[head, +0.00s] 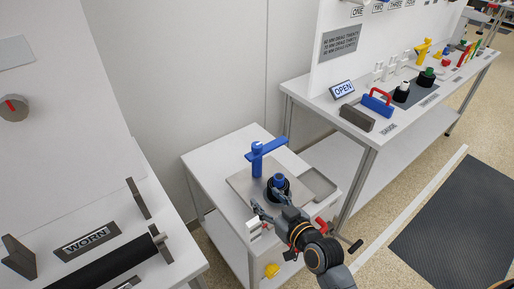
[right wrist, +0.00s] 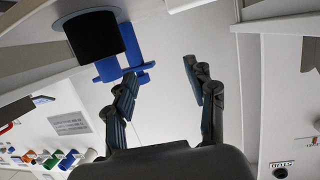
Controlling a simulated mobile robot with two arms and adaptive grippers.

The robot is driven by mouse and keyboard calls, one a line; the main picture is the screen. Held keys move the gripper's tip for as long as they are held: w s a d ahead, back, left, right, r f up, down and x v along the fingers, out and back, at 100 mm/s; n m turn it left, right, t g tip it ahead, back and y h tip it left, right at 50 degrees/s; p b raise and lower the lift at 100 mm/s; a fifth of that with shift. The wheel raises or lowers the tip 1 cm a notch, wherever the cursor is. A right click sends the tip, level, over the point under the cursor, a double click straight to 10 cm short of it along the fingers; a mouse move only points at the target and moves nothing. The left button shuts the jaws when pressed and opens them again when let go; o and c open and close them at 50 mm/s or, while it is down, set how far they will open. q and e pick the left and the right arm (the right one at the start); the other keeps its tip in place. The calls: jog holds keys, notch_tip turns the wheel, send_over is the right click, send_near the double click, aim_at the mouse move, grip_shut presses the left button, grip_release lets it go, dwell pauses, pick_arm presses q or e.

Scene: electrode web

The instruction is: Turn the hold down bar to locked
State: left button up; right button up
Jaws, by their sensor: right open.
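The blue hold down bar (head: 268,148) sits on top of an upright blue post on the grey plate (head: 238,183) of a small white cart. It points to the right and slightly back. A black round part with a blue top (head: 279,181) stands in front of it. My right gripper (head: 264,203) is open and empty, beside the front left of the black part and short of the bar. In the right wrist view, blue parts (right wrist: 133,48) show behind one finger of the gripper (right wrist: 160,75), next to a black cylinder (right wrist: 93,36). My left gripper is out of view.
A grey tray (head: 318,184) lies at the cart's right. A long white bench (head: 400,128) with an OPEN sign (head: 342,89) and coloured parts stands behind right. A station with a WORN label (head: 87,240) and a black roller is at the left. A dark mat (head: 460,225) lies on the floor.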

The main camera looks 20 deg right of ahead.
aim_at(259, 150)
jog(key=w+r+t, duration=0.1)
jog(key=w, duration=0.5)
jog(key=w+d+r+m+t+h, duration=0.1)
jog(key=w, duration=0.5)
jog(key=w+d+r+t+h, duration=0.1)
jog(key=w, duration=0.5)
jog(key=shift+d+r+m, duration=0.2)
jog(key=shift+m, duration=0.2)
grip_shut()
